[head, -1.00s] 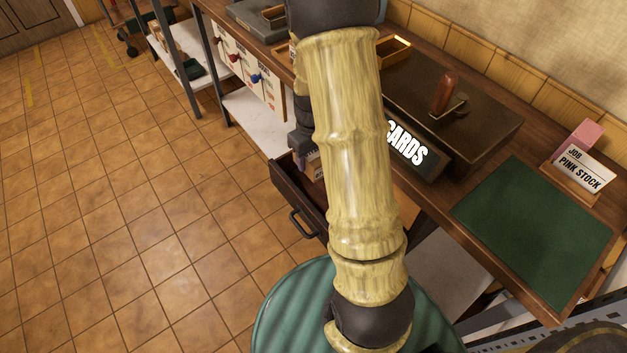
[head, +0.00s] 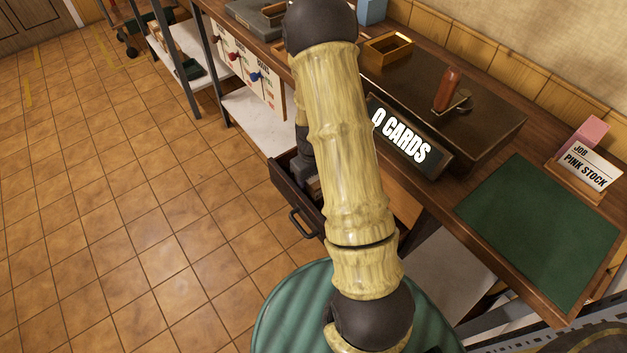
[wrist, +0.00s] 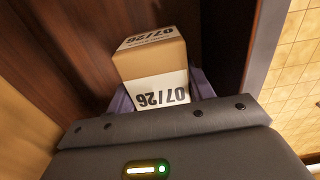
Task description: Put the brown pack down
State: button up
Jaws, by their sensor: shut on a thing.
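The brown pack (wrist: 150,62) has white labels reading "07/26" and sits between the purple fingers of my gripper (wrist: 162,92) in the wrist view. My gripper is shut on it. Dark reddish-brown walls and a floor surface surround the pack in that view. In the head view, my gripper (head: 312,186) is at the open drawer (head: 284,190) under the bench, largely within its outline. My arm hides part of the drawer. I cannot tell whether the pack touches the drawer's bottom.
The bench holds a dark press with a "0 CARDS" sign (head: 400,137), a brass tray (head: 388,48), a green mat (head: 540,230) and a "PINK STOCK" card holder (head: 583,168). Tiled floor (head: 150,220) is clear.

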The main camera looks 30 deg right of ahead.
jog(key=shift+d+f, duration=0.2)
jog(key=shift+f, duration=0.25)
jog(key=shift+f, duration=0.1)
jog(key=o, duration=1.2)
notch_tip(320, 180, up, 12)
jog(key=shift+r+p, duration=0.1)
jog(key=shift+p, duration=0.9)
jog(key=shift+w, duration=0.1)
